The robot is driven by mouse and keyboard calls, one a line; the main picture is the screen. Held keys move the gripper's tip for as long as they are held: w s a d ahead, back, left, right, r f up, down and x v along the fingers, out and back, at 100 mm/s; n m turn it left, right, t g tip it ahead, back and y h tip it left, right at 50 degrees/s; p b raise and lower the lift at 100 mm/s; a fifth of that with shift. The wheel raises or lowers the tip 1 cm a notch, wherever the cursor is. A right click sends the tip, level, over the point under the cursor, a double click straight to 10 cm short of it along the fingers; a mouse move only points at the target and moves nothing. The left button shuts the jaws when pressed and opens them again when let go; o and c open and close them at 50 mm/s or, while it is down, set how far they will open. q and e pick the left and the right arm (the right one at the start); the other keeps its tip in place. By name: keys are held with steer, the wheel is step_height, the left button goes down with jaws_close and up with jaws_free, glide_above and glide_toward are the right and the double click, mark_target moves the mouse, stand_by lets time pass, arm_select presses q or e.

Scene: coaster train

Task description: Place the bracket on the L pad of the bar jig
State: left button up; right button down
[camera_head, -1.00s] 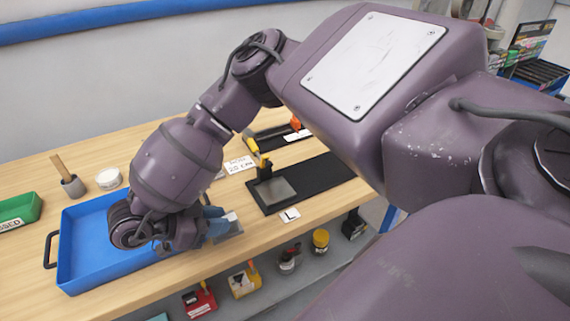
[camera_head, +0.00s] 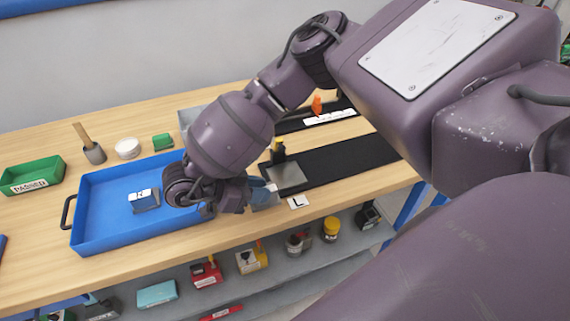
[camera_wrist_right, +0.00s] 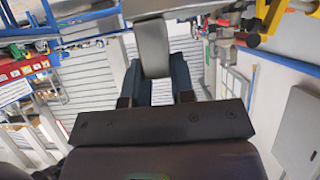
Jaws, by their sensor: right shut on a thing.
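My right gripper (camera_head: 257,192) is shut on a grey metal bracket (camera_head: 268,198), just left of the L pad. The bracket also shows between the fingers in the right wrist view (camera_wrist_right: 153,48). The L pad (camera_head: 287,176) is a grey plate at the near left end of the black bar jig (camera_head: 345,160). A black upright with a yellow top stands at the pad's back edge. A white card marked L (camera_head: 298,201) lies in front of it. Whether the bracket touches the pad or table I cannot tell. My left gripper is not in view.
A blue tray (camera_head: 88,238) on the left holds another bracket-like part (camera_head: 144,200) with a pale label. A shelf below holds several items.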

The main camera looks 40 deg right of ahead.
steer(key=w+d, duration=0.2)
steer(key=d, duration=0.1)
steer(key=w+d, duration=0.2)
steer(key=d, duration=0.2)
steer(key=w+d, duration=0.2)
steer(key=d, duration=0.2)
steer(key=shift+f+p, duration=0.3)
steer(key=shift+f, duration=1.4)
steer(key=shift+f, duration=0.2)
steer(key=c, duration=1)
jaws_free()
steer(key=shift+o, duration=0.2)
steer(key=shift+r, duration=0.15)
